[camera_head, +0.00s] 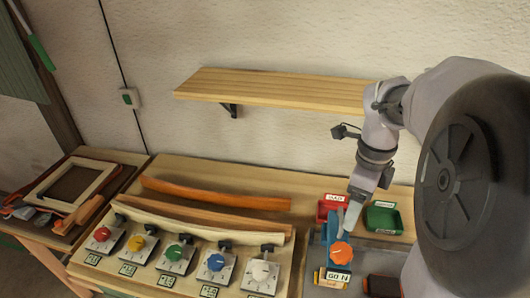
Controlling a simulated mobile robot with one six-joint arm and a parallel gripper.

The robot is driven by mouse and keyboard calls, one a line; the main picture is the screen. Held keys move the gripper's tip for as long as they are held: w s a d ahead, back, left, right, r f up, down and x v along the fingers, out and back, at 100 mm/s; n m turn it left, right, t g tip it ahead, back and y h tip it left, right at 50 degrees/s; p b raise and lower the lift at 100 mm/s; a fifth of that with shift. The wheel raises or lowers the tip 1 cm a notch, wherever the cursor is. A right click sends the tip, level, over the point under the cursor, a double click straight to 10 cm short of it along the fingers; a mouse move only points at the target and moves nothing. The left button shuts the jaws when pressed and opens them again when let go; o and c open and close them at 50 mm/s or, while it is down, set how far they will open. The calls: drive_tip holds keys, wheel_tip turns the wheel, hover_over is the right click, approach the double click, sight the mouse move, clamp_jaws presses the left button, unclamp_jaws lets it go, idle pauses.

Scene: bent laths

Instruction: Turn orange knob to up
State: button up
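The orange knob (341,253) sits on a blue block (331,229) at the lower right, with a yellow-edged label (334,277) in front of it. Which way the knob points is too small to tell. My gripper (349,222) reaches down just above and behind the knob. It seems close to the knob, but I cannot tell whether it touches. The fingertips are too small to show whether they are open or shut.
A red tray (326,208) and a green tray (383,219) stand behind the knob. Red, yellow, green, blue and white knobs line the bench front (226,290) at left, before bent laths (214,194). A wooden shelf (270,90) hangs above.

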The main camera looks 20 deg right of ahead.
sight(342, 251)
drive_tip(key=f+b, duration=0.1)
drive_tip(key=f, duration=0.4)
drive_tip(key=f+b, duration=0.2)
drive_tip(key=f, duration=0.4)
drive_tip(key=f+b, duration=0.2)
drive_tip(key=f, duration=0.3)
drive_tip(key=shift+s+a+f, duration=0.15)
drive_tip(key=shift+s+f, duration=0.05)
drive_tip(key=shift+s, duration=0.1)
drive_tip(key=shift+c, duration=0.2)
drive_tip(key=c, duration=1.3)
drive_tip(key=shift+c, duration=0.2)
